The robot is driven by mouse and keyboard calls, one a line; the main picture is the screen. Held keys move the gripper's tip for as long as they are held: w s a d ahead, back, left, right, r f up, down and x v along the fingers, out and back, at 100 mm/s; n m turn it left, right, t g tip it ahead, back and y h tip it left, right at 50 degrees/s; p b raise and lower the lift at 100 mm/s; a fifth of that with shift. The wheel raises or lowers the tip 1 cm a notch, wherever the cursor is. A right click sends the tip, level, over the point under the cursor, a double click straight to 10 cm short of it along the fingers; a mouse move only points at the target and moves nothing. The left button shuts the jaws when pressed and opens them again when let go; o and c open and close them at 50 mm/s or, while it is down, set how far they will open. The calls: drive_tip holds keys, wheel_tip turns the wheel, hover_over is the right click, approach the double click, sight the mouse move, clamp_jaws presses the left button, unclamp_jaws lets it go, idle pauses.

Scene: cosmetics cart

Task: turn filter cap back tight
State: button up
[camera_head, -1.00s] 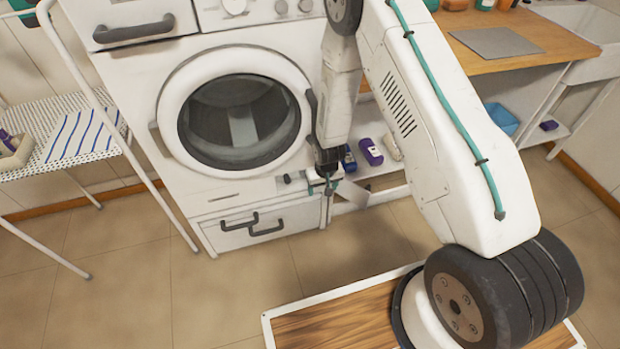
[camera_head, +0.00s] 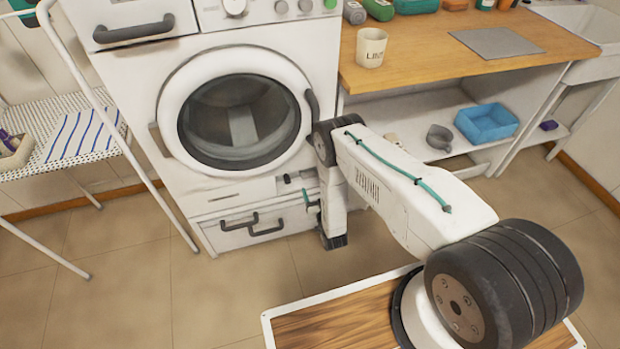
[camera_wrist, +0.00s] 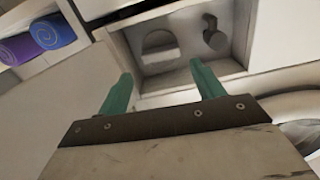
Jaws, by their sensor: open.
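The washing machine (camera_head: 215,195) has an open recess low at its right side (camera_head: 292,181). In the wrist view the recess (camera_wrist: 183,68) holds a pale round piece with a raised grip bar, which looks like the filter cap (camera_wrist: 158,48), and a small dark grey knob (camera_wrist: 213,36) beside it. I cannot tell how tightly the cap sits. My gripper (camera_wrist: 162,88) has two teal fingers, spread apart and empty, pointing toward the recess and apart from the cap. In the head view my gripper (camera_head: 308,200) is just below the recess, partly hidden by my wrist.
The round door (camera_head: 240,120) is shut, and drawer handles (camera_head: 253,222) are below. A shelf to the right holds a blue bin (camera_head: 487,122) and a grey item (camera_head: 439,137). A mug (camera_head: 371,47) stands on the counter.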

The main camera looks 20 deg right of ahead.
sight(310, 177)
drive_tip(key=w, duration=0.7)
drive_tip(key=shift+w, duration=0.25)
drive_tip(key=c, duration=0.7)
